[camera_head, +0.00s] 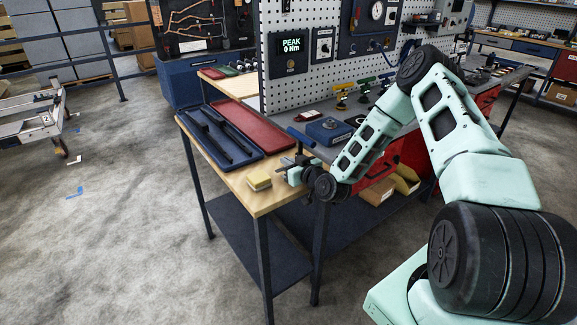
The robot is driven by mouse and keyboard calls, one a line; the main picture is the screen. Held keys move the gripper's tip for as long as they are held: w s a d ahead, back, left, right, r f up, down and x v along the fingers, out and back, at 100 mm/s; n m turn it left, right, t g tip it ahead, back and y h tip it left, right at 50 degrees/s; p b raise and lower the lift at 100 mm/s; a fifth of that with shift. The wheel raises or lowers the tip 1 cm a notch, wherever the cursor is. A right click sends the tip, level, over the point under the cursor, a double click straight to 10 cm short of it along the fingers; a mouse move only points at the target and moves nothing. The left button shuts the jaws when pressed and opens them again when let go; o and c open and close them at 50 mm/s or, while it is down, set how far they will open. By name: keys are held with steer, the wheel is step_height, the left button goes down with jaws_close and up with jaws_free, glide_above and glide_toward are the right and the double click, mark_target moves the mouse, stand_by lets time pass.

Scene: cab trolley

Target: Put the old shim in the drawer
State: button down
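My gripper (288,166) hangs low over the front right part of the wooden table top, with dark fingers pointing left. It is too small to tell whether its fingers are apart or hold anything. I cannot pick out the old shim for certain; it may be hidden by my gripper or too small. A red drawer front (405,152) with a dark handle is under the grey workbench, partly behind my arm. I cannot tell whether it is open. My forearm crosses in front of the workbench.
A blue box (329,130) stands on the workbench. A yellow bin (406,180) sits below.

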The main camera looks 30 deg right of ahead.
steer(key=shift+f, duration=1.05)
steer(key=shift+f, duration=0.2)
steer(key=c, duration=1.9)
jaws_free()
steer(key=shift+c, duration=0.2)
